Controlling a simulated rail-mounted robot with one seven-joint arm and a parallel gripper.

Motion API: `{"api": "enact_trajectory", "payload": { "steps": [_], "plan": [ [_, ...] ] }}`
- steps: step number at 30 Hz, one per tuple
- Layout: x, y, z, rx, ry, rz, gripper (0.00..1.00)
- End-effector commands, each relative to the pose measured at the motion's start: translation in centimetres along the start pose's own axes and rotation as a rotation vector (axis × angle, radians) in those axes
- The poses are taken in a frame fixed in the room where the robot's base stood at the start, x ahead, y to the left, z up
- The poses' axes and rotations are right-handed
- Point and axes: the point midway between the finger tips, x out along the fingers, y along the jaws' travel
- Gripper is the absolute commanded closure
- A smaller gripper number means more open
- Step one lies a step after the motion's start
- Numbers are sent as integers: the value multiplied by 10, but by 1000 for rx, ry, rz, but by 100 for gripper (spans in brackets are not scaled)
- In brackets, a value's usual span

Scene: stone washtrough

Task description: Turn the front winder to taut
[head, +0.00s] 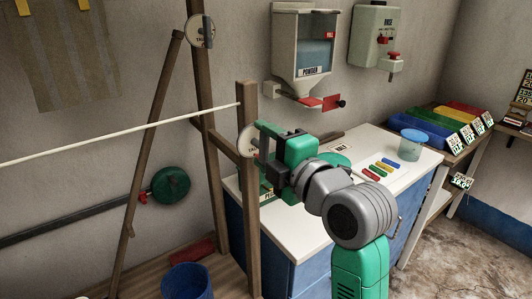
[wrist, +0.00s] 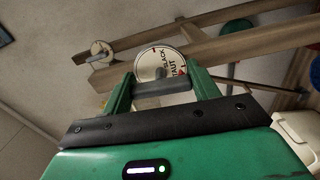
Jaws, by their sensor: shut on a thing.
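The front winder's pale round dial (head: 245,141) is on the front wooden post in the head view, partly hidden behind my gripper (head: 268,142). In the wrist view the dial (wrist: 158,60) shows the words SLACK and TAUT and a small red mark at its right edge. A grey bar handle (wrist: 163,87) lies across between the two green fingers of my gripper (wrist: 162,92), which are shut on it. I cannot tell which word the handle points to. A white line (head: 120,135) runs from the left edge to the front post.
A second dial (head: 200,31) is on the rear post. A green round knob (head: 170,184) is on the wall bar. A white counter (head: 310,212) holds coloured strips and a blue tub (head: 411,146). A powder dispenser (head: 303,50) hangs above. A blue bucket (head: 187,281) stands low in front.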

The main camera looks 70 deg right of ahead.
Motion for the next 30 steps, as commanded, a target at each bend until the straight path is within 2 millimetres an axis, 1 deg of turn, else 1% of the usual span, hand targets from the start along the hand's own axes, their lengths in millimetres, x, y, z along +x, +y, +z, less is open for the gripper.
{"api": "enact_trajectory", "payload": {
  "steps": [9, 21, 22, 24, 25, 30],
  "plan": [
    [0, -1, 1, -59, -2, -3, 63],
    [0, -1, 1, -63, -2, -3, 63],
    [0, -1, 1, -63, -2, -3, 34],
    [0, -1, 1, -63, -2, -3, 20],
    [0, -1, 1, -63, -2, -3, 18],
    [0, 0, 0, -62, -1, -1, 18]
  ]
}}
